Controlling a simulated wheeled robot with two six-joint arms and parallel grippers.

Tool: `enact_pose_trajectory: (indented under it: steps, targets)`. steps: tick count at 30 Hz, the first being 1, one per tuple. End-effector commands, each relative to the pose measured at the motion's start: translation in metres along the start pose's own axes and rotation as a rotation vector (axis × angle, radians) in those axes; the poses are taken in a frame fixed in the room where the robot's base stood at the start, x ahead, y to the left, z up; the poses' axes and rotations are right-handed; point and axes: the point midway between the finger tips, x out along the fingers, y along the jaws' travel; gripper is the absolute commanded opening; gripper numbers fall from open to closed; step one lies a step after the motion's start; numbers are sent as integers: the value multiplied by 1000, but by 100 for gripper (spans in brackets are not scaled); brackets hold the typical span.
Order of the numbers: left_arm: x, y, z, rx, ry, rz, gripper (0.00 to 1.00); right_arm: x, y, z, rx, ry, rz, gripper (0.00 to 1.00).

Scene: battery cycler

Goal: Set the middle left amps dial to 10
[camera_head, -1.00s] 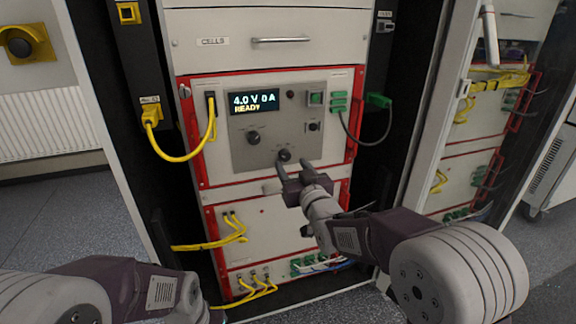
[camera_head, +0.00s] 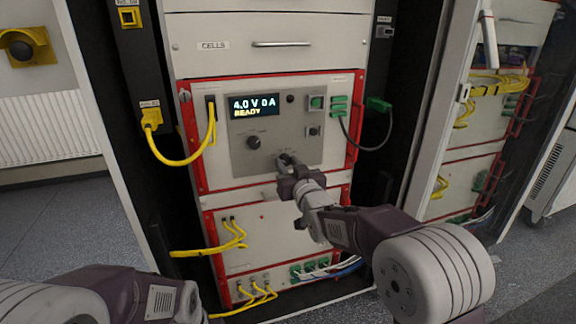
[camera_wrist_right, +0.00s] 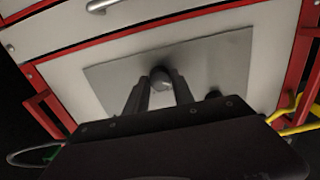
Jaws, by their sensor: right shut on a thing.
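The grey control panel (camera_head: 310,155) on the front of the cycler carries a display (camera_head: 254,106) reading "4.0 V 0 A READY". A dark round dial (camera_head: 253,142) sits on its left side and is untouched. A lower dial (camera_wrist_right: 161,77) sits between the fingers of my right gripper (camera_head: 287,161), which is shut on it. In the head view the fingers mostly hide this lower dial. Its pointer and any scale marks are too small to read. My left arm shows at the lower left, but its gripper is out of view.
A yellow cable (camera_head: 183,162) loops at the panel's left. A dark cable with a green plug (camera_head: 378,104) hangs at its right. Red rails frame the unit. A drawer marked "CELLS" (camera_head: 265,27) is above, and more yellow cables (camera_head: 232,232) are below.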

Motion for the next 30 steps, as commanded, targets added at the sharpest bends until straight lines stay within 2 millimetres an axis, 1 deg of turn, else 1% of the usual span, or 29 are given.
enact_pose_trajectory:
  steps: [5,21,30]
  targets:
    - [1,0,0,0,0,0,0,0,0,0,68,0,0,0]
    - [4,0,0,0,0,0,0,0,0,1,475,-1,0,0]
    - [4,0,0,0,0,0,0,0,0,1,628,-2,1,0]
